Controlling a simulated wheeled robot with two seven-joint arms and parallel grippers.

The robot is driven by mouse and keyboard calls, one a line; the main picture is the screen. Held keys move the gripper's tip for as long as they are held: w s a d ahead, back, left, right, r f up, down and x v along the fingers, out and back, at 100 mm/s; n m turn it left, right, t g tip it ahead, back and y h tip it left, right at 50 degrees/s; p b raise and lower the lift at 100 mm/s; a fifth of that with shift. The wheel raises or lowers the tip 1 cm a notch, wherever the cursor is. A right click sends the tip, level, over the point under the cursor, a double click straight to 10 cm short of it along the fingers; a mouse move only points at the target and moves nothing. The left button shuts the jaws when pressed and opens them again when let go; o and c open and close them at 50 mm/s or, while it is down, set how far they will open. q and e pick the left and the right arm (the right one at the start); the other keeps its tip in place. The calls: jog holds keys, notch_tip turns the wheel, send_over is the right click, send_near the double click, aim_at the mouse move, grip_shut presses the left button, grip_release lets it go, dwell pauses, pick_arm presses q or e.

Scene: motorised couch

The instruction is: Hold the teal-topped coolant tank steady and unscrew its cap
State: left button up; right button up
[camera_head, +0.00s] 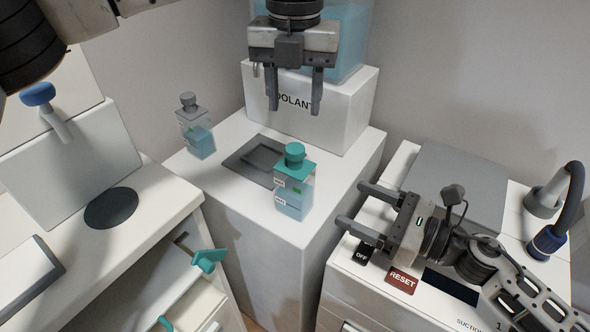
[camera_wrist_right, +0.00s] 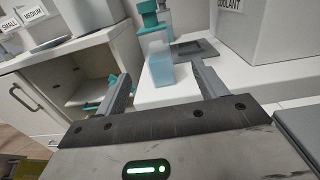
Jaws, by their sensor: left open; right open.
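The teal-topped coolant tank (camera_head: 292,195) stands upright near the front corner of the white pedestal, its teal cap (camera_head: 295,153) on top. It holds pale blue liquid. My left gripper (camera_head: 294,108) is open and empty, pointing down above and behind the tank, in front of the COOLANT block. My right gripper (camera_head: 350,204) is open and empty to the right of the tank, its fingers pointing left toward it with a gap between. In the right wrist view the tank (camera_wrist_right: 161,68) shows beyond and between the open fingers (camera_wrist_right: 165,88).
A grey-topped tank (camera_head: 199,138) stands at the pedestal's back left. A recessed square tray (camera_head: 240,160) lies behind the teal-topped tank. The COOLANT block (camera_head: 345,110) carries a large clear blue container. The right cabinet has OFF and RESET (camera_head: 402,281) labels under my right arm.

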aim_at(286, 175)
pick_arm(q)
jog(key=shift+s, duration=0.4)
pick_arm(e)
jog(key=x, duration=1.5)
jog(key=shift+s+a+r, duration=0.1)
jog(key=shift+s+a, duration=0.1)
